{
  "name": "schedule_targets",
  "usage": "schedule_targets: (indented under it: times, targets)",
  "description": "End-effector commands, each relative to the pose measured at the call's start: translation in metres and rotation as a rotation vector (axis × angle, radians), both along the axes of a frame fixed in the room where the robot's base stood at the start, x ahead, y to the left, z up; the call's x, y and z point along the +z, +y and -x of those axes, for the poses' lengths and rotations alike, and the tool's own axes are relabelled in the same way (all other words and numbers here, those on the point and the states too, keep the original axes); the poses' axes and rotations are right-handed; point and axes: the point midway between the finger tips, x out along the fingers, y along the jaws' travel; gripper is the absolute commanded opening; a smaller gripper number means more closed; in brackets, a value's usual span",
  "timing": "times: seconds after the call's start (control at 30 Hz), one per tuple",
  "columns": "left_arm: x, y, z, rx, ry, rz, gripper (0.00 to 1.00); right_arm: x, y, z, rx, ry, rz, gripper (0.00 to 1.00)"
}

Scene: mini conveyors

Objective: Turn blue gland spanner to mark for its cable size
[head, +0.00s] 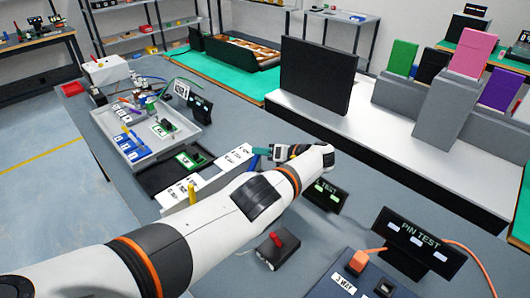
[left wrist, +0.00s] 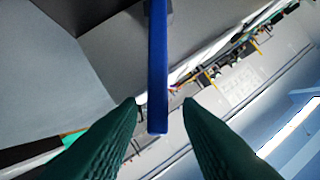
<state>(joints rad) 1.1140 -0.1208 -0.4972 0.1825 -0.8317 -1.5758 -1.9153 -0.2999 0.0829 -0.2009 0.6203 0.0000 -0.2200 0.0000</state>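The blue gland spanner (left wrist: 157,70) shows in the left wrist view as a long blue bar from the top edge to between my fingertips. In the head view a small blue piece of it (head: 253,163) shows at my fingertips. My left gripper (left wrist: 160,103) is open, with a green finger on each side of the bar and a visible gap on both sides. In the head view my left gripper (head: 261,151) points left above white printed cards (head: 235,157). A yellow upright piece (head: 193,194) stands left of it. My arm hides the spanner's base. My right gripper is not in view.
A grey tray (head: 201,137) with labelled parts lies at left. A black tray (head: 157,181) is in front of it. A small test display (head: 326,194), a red-lever box (head: 278,246) and a PIN TEST display (head: 419,238) stand at right. A black panel (head: 318,77) rises behind.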

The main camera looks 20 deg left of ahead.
Motion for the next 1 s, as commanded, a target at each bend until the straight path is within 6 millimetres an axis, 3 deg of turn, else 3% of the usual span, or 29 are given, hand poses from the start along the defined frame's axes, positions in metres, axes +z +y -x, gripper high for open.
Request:
schedule_targets:
  times: [0.37, 0.8, 1.0]
  targets:
    - [0.001, -0.008, 0.0, -0.004, 0.0, 0.004, 0.35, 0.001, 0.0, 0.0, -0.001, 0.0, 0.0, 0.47]
    - [0.026, -0.086, 0.009, -0.004, -0.001, 0.003, 0.35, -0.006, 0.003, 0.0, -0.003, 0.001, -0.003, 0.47]
    - [0.033, -0.109, 0.012, 0.0, 0.0, 0.003, 0.35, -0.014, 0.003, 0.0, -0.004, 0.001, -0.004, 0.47]
